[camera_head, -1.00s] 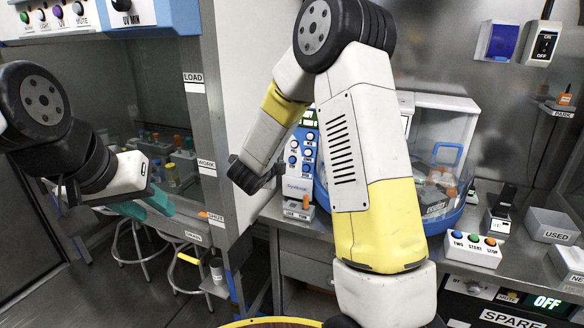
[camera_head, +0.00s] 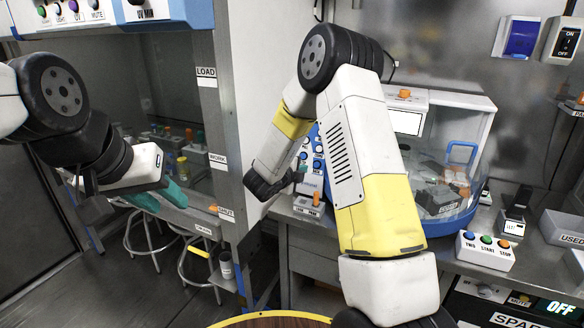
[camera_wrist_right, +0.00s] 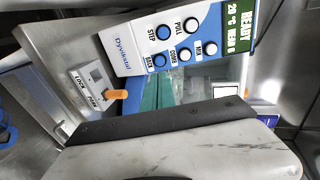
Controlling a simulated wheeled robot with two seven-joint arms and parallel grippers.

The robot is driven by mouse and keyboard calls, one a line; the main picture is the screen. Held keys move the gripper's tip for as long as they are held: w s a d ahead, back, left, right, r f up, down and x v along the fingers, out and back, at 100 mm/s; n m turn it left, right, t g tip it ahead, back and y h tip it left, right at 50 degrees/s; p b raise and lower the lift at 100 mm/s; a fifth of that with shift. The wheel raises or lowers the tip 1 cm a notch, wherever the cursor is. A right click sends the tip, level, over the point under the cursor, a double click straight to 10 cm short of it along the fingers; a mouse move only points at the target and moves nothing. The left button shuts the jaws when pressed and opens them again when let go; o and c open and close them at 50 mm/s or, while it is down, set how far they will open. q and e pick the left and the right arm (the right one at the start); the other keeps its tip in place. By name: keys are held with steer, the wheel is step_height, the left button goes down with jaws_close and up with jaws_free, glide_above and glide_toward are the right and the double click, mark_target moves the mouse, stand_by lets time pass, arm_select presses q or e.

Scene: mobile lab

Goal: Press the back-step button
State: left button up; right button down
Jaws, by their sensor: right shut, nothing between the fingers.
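The BACK button (camera_wrist_right: 160,60) is a round blue button at the lower corner of a blue and white control panel (camera_wrist_right: 128,43) marked Dyvikstal, in the right wrist view. Other buttons beside it are labelled STEP, PULL, COUNT and MIX. In the head view the panel (camera_head: 312,148) is partly hidden behind my right arm. My right gripper (camera_wrist_right: 161,88) is shut and empty, its teal fingers close below the BACK button. I cannot tell whether they touch the panel. My left gripper (camera_head: 162,196) looks open and empty, far left, in front of the glass-fronted cabinet.
An orange-knobbed lever (camera_wrist_right: 117,95) on a LOCK/PARK plate is close beside the right fingers. A domed machine (camera_head: 455,150) stands behind my right arm. A white box with TWO, START and STOP buttons (camera_head: 486,252) is on the counter at right. The cabinet's side wall (camera_head: 262,90) is at left.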

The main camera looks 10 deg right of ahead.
mark_target(316, 165)
steer(key=x, duration=1)
